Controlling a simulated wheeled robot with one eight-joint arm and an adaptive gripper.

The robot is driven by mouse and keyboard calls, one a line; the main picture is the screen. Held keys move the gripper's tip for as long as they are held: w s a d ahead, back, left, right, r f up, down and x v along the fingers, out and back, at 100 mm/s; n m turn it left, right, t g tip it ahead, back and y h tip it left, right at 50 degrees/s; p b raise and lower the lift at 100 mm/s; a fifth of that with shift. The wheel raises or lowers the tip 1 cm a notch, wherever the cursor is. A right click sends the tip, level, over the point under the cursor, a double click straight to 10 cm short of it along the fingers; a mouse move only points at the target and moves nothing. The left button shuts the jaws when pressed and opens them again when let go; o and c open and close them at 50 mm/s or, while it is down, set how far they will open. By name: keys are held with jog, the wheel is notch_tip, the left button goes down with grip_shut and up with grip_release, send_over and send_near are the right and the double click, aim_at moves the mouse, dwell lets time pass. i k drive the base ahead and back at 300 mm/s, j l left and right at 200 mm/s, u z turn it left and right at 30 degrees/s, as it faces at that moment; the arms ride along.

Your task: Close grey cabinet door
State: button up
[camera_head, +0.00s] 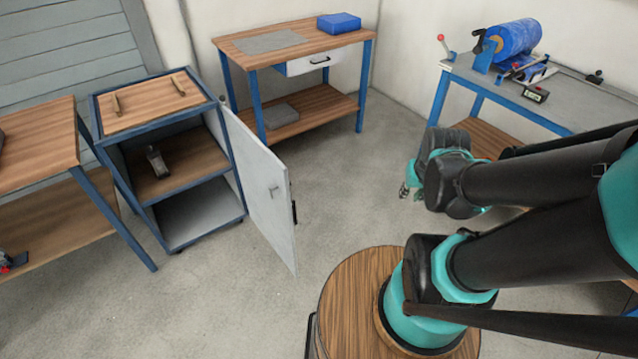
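The grey cabinet door (261,194) stands wide open, swung out to the right of the blue-framed cabinet (157,211). It has a small dark handle (294,212) near its free edge. The cabinet's inside shows an upper shelf with a small dark grey object (157,161) on it and an empty lower compartment. My gripper (405,191) is to the right of the door, well apart from it, and mostly hidden behind my arm's wrist. Its fingers are too small and hidden to tell whether it is open or shut.
A workbench (293,43) with a blue box (339,23) stands behind the door. Another bench (582,103) with a blue roll (514,38) is at the right. A wooden table (38,150) is at the left. The floor (335,180) between door and gripper is clear.

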aim_at(259, 169)
jog(key=i+l+z, duration=0.1)
jog(key=i+z, duration=0.6)
jog(key=i+l+u, duration=0.1)
jog(key=u, duration=0.2)
jog(key=i+l+u, duration=0.15)
jog(key=i+u, duration=0.25)
jog(key=u, duration=0.3)
jog(key=i+l+u, duration=0.1)
jog(key=u, duration=0.35)
jog(key=i+l+u, duration=0.1)
jog(key=u, duration=0.3)
jog(key=l+u, duration=0.1)
jog(key=u, duration=0.35)
jog(key=i+l+u, duration=0.15)
jog(key=u, duration=0.2)
jog(key=i+l+u, duration=0.15)
jog(key=u, duration=0.25)
jog(key=k+l+u, duration=0.15)
jog(key=k, duration=1.05)
